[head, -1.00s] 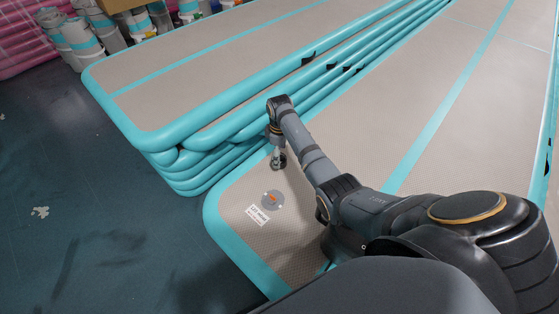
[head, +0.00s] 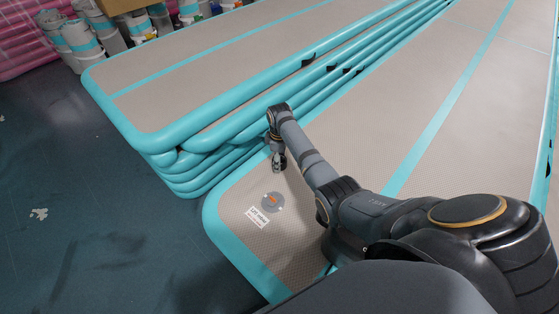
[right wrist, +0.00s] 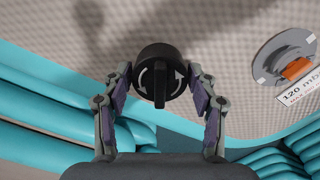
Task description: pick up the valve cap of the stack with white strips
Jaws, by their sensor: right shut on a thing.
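A round black valve cap (right wrist: 160,77) with a raised bar and white curved arrows is between the fingers of my right gripper (right wrist: 161,90) in the right wrist view. The fingers are shut on its sides. In the head view my right gripper (head: 279,163) points down over the grey mat, just beyond the open valve. The valve is a grey disc (head: 273,202) with an orange centre; it also shows in the right wrist view (right wrist: 285,57), apart from the cap. My left gripper is not in view.
A white label (head: 258,217) lies beside the valve on the grey mat with turquoise edges (head: 218,228). A taller stack of turquoise-edged mats (head: 150,125) rises just left of my right gripper. Buckets (head: 85,42) stand at the back left. Dark floor at left is mostly clear.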

